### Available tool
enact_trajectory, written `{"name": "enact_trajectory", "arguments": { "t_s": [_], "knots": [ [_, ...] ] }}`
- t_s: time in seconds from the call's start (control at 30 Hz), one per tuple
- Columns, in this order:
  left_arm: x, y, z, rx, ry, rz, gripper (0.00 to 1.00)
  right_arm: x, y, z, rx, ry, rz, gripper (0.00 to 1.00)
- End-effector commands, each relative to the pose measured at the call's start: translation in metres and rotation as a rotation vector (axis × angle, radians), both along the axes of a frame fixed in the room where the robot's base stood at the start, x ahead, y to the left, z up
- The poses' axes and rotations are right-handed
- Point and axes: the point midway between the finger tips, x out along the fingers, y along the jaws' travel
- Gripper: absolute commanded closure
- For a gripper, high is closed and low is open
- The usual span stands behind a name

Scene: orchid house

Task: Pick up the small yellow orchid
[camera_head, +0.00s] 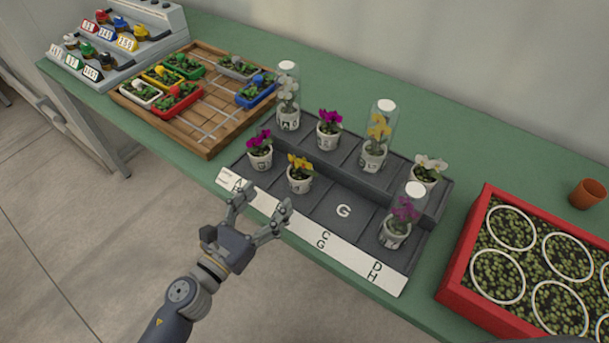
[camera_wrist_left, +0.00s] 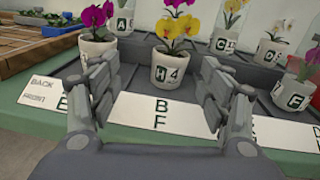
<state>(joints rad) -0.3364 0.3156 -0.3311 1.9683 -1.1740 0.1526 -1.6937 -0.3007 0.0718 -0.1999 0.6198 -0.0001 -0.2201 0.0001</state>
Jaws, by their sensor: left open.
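A small yellow orchid (camera_head: 299,163) stands upright in a white pot in the front row of the dark stepped tray (camera_head: 341,210). In the left wrist view, the small yellow orchid (camera_wrist_left: 175,30) has a pot marked H 4 and appears between my fingers, beyond their tips. A taller yellow orchid (camera_head: 379,128) stands in the back row under a clear cover. My left gripper (camera_head: 264,204) is open and empty, over the white label strip (camera_head: 316,239) in front of the pot, apart from it. My right gripper is not in view.
A magenta orchid (camera_head: 260,145) stands left of the yellow one; slot G (camera_head: 343,211) to its right is empty. A covered purple orchid (camera_head: 401,217) is farther right. A wooden board (camera_head: 207,138) lies left, a red planter (camera_head: 459,255) right.

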Motion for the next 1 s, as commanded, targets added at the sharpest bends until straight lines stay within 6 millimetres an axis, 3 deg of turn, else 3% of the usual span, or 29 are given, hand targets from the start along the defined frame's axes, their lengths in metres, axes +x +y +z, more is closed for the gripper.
{"name": "enact_trajectory", "arguments": {
  "t_s": [0.17, 0.4, 0.67, 1.0],
  "knots": [
    [-0.002, -0.015, -0.003, 0.092, -0.057, -0.064, 0.29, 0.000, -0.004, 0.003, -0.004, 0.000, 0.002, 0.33],
    [0.027, -0.035, -0.002, 0.091, -0.057, -0.063, 0.29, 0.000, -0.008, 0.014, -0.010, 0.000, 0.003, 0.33],
    [0.042, -0.046, -0.005, 0.090, -0.054, -0.062, 0.29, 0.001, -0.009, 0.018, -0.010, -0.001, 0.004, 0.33],
    [0.076, -0.069, -0.009, 0.089, -0.055, -0.062, 0.29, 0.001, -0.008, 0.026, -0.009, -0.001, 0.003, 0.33]
  ]
}}
